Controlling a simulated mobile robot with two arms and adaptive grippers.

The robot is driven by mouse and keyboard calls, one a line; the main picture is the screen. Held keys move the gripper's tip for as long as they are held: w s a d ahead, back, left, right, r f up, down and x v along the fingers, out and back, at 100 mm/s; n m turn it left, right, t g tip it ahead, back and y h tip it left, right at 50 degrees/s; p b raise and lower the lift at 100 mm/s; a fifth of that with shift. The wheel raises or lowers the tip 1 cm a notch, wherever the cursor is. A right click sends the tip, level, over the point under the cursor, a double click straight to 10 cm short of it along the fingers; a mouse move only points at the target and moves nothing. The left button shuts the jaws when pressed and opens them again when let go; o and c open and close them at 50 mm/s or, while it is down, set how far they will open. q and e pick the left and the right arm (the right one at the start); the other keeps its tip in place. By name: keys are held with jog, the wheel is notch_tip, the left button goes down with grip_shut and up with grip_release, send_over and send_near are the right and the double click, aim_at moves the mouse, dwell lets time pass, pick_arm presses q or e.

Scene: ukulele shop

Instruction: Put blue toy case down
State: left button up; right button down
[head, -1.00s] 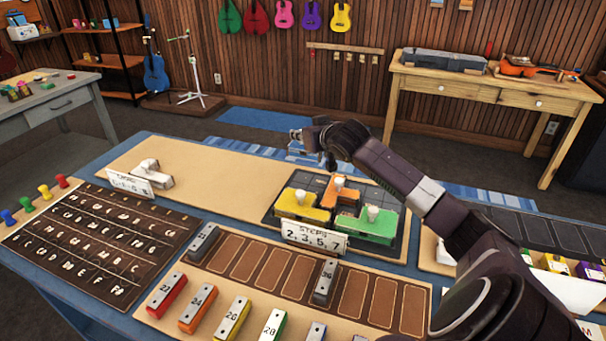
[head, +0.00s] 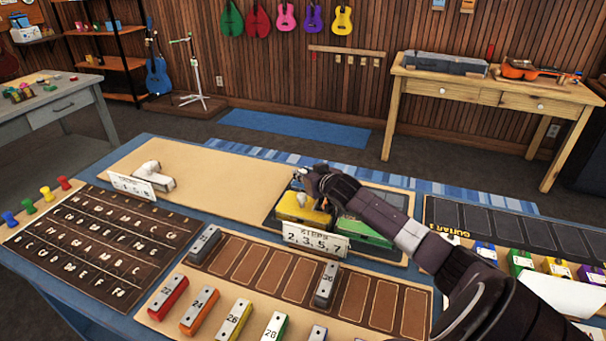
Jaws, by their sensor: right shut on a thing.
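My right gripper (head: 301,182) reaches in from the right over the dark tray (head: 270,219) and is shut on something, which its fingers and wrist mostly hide. I see only a small pale bluish bit at the fingertips, so I cannot make out the blue toy case clearly. The yellow piece (head: 292,209) lies in the tray just below the gripper. The green piece (head: 362,232) lies to its right, partly behind my arm. I cannot tell whether the held thing touches the tray. My left gripper is not in view.
A sign reading "STEPS 2, 3, 5, 7" (head: 316,240) stands at the tray's front edge. A white piece (head: 155,173) and a small sign (head: 130,184) stand at the left. The tan board (head: 220,170) between them is bare. Numbered bars stand in front.

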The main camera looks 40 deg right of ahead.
jog(key=c, duration=1.7)
grip_release()
jog(key=shift+f, duration=0.1)
jog(key=shift+c, duration=0.2)
jog(key=v, duration=1.2)
